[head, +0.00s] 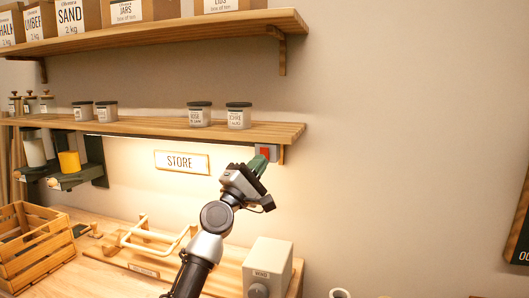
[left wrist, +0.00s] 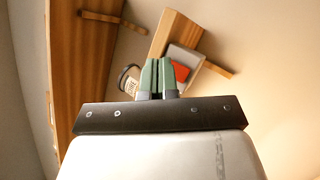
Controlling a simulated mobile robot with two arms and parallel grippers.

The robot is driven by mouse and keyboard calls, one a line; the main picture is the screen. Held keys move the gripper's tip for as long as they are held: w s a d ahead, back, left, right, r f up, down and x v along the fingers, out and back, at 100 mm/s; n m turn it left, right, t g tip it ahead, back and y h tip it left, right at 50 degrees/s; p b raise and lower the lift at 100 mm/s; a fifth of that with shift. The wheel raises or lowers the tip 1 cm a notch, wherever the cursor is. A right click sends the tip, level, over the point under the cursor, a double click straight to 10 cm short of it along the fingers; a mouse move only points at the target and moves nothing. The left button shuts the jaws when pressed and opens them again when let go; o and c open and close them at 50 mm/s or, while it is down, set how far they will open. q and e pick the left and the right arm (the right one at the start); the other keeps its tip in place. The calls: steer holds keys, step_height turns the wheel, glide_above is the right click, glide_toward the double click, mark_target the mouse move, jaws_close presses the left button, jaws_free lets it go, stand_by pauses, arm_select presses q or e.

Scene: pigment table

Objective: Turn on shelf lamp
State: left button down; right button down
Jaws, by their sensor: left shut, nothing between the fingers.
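The lamp switch is a small grey box with a red-orange button (head: 265,153) under the right end of the lower shelf (head: 200,127). The button also shows in the left wrist view (left wrist: 181,72). My left gripper (head: 257,170) is shut and empty, with its green fingertips just below and in front of the switch box. I cannot tell whether the fingertips touch it. A lit strip (head: 130,137) runs under the lower shelf, and warm light falls on the wall below. My right gripper is not in view.
Lidded jars (head: 238,116) stand on the lower shelf, and boxes (head: 126,12) stand on the upper shelf. A STORE sign (head: 181,162) hangs on the wall. Below are a wooden crate (head: 35,245), a wooden frame (head: 158,238) and a grey box with a knob (head: 268,268).

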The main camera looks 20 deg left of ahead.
arm_select(q)
steer(key=s+p, duration=0.3)
steer(key=shift+s+r, duration=0.15)
steer(key=shift+r, duration=0.1)
steer(key=shift+f, duration=0.1)
